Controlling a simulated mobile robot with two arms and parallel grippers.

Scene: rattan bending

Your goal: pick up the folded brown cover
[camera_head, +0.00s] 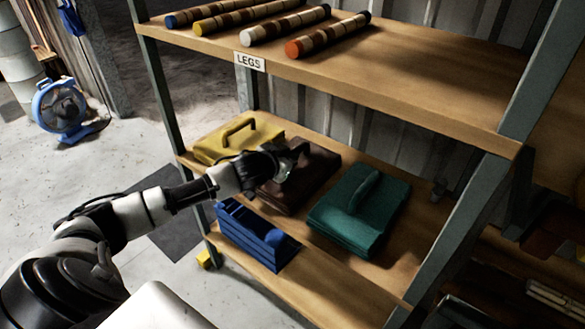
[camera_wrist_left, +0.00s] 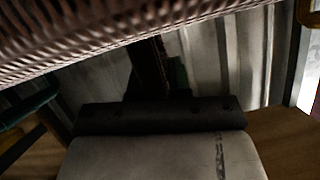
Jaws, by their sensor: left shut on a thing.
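The folded brown cover (camera_head: 312,180) is on the lower wooden shelf in the head view, between a yellow cover and a green one. My left gripper (camera_head: 288,160) reaches over its top from the left and is shut at its upper middle, where the handle strap is; the fingertips are partly hidden. In the left wrist view the cover's ribbed brown fabric (camera_wrist_left: 110,32) fills the top, close to the camera. I cannot tell whether the cover is clear of the shelf. My right gripper is not in view.
The upper shelf (camera_head: 430,85) holds several striped legs. A grey post (camera_head: 455,235) stands at right.

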